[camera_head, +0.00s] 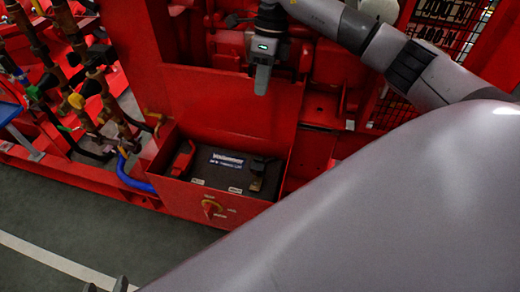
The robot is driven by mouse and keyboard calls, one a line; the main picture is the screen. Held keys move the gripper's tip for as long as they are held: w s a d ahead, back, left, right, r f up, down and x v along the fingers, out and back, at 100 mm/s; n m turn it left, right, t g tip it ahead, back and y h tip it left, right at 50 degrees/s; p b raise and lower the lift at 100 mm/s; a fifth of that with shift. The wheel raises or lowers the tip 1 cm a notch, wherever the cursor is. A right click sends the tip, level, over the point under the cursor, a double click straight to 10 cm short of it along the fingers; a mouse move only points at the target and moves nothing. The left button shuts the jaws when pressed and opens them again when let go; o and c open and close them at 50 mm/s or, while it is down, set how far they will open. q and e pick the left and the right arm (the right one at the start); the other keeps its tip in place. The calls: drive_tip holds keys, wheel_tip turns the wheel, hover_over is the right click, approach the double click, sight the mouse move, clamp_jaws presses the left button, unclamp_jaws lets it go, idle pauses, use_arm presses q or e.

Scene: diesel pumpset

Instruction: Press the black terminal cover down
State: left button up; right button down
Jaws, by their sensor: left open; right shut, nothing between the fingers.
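An open red box (228,208) near the middle holds a dark battery (222,163) with a label on top. The black terminal cover (262,168) sits at the battery's right end; it looks raised, with a brownish part beneath, but its exact tilt is hard to tell. A red terminal cover (183,160) is at the left end. My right gripper (262,90) is shut and empty, pointing down in front of the box's raised red lid, above and apart from the black cover. My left gripper (106,285) shows only its two fingertips at the bottom edge, apart and empty.
Pipes and valves (80,90) stand at the left, with a blue hose (133,180) beside the box. The raised lid (235,105) rises behind the battery. Dark floor (70,215) in front is clear.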

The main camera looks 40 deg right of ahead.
drive_tip(key=d+h, duration=0.1)
drive_tip(key=d, duration=0.1)
drive_tip(key=b, duration=0.5)
hover_over(259, 165)
drive_tip(key=w+d, duration=0.1)
drive_tip(key=d, duration=0.2)
wheel_tip(259, 165, down, 18)
drive_tip(key=shift+f, duration=0.75)
use_arm(q)
drive_tip(key=d+h, duration=0.1)
drive_tip(key=w+d, duration=0.1)
drive_tip(key=d+f+n+h, duration=0.1)
drive_tip(key=d, duration=0.1)
drive_tip(key=shift+w+f+h, duration=0.1)
drive_tip(key=shift+w+h, duration=0.2)
drive_tip(key=shift+w, duration=0.05)
use_arm(e)
drive_tip(key=shift+a, duration=0.1)
